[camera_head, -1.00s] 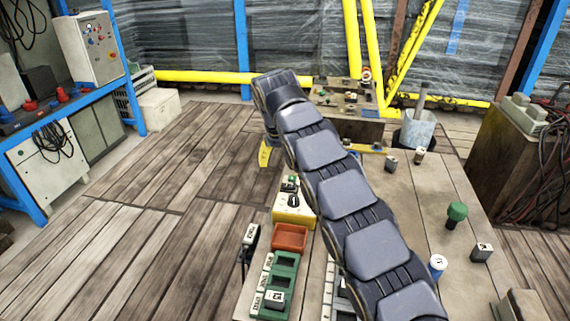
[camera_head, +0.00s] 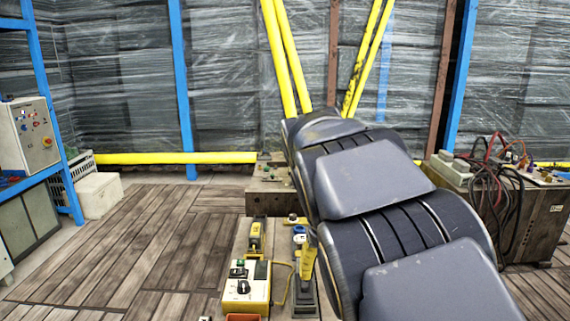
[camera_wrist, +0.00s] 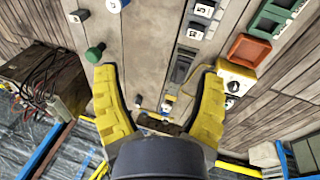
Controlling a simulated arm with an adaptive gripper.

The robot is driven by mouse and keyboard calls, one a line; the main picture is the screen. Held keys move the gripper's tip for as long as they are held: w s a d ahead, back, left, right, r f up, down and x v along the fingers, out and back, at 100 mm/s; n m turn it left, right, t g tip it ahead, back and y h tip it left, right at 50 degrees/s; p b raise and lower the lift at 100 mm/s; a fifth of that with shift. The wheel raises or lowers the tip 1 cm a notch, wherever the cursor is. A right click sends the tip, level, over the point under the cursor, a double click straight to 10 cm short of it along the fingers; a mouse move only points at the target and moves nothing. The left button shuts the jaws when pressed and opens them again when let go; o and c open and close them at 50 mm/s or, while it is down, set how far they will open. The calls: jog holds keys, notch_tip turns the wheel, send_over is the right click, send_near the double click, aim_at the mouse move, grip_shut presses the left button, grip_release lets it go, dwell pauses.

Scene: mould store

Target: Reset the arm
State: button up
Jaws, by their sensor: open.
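My arm (camera_head: 370,180) runs from the lower right to the middle of the head view and hides much of the workbench. In the wrist view my gripper (camera_wrist: 158,75) has its two yellow fingers spread wide, with nothing between the tips. It faces down over the wooden bench top (camera_wrist: 145,40). In the head view a yellow part beside my arm looks like one finger, but most of the gripper is hidden.
The wrist view shows a green knob (camera_wrist: 95,53), an orange tray (camera_wrist: 248,50), a green tray (camera_wrist: 273,16) and several numbered blocks. A yellow control box (camera_head: 246,288) sits on the bench. A cabinet with cables (camera_head: 520,205) stands right.

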jog(key=s+d+f+g+y, duration=0.1)
jog(key=s+f, duration=0.2)
jog(key=s, duration=1.1)
jog(key=s+d+f+g+y, duration=0.1)
jog(key=s+f+g, duration=0.1)
jog(key=s, duration=1.3)
jog(key=shift+s+d+f+m+y, duration=0.15)
jog(key=shift+s+f+m+y, duration=0.2)
jog(key=shift+f, duration=0.2)
jog(key=shift+w, duration=0.15)
